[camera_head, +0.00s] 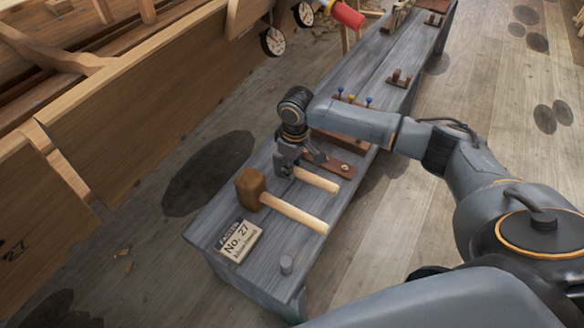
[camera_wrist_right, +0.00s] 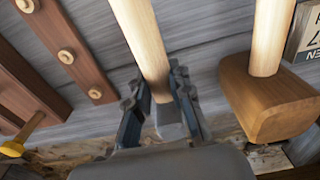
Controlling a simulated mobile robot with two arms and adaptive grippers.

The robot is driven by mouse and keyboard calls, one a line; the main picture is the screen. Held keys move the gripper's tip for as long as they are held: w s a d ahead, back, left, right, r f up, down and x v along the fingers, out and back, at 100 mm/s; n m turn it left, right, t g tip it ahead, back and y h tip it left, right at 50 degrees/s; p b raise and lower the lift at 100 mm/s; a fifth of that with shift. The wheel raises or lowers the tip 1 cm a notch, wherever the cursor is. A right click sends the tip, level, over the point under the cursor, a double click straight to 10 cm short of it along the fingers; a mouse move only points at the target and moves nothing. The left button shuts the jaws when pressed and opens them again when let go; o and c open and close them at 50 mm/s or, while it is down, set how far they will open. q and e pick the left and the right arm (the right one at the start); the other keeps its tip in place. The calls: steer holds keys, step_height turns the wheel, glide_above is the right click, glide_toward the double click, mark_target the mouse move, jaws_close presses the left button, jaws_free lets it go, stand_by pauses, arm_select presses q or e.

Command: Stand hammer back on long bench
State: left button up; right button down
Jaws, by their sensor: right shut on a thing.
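The hammer has a pale wooden handle (camera_head: 317,181) and a grey metal head (camera_wrist_right: 170,122). My right gripper (camera_head: 287,163) is shut on it near the head end, with a finger on each side in the wrist view (camera_wrist_right: 160,110). The handle points to the lower right across the grey long bench (camera_head: 265,215). I cannot tell whether the hammer touches the bench top. The gripper hides most of the head in the head view. My left gripper is not in view.
A wooden mallet (camera_head: 252,188) lies across the bench beside the hammer. A brown strip with round buttons (camera_head: 336,166) lies beyond the hammer. A wooden hull (camera_head: 150,110) stands left.

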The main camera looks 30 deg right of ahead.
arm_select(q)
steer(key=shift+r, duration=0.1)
arm_select(e)
steer(key=shift+f, duration=0.3)
stand_by(0.3)
steer(key=c, duration=1.2)
jaws_free()
steer(key=shift+o, duration=0.4)
steer(key=shift+f, duration=0.1)
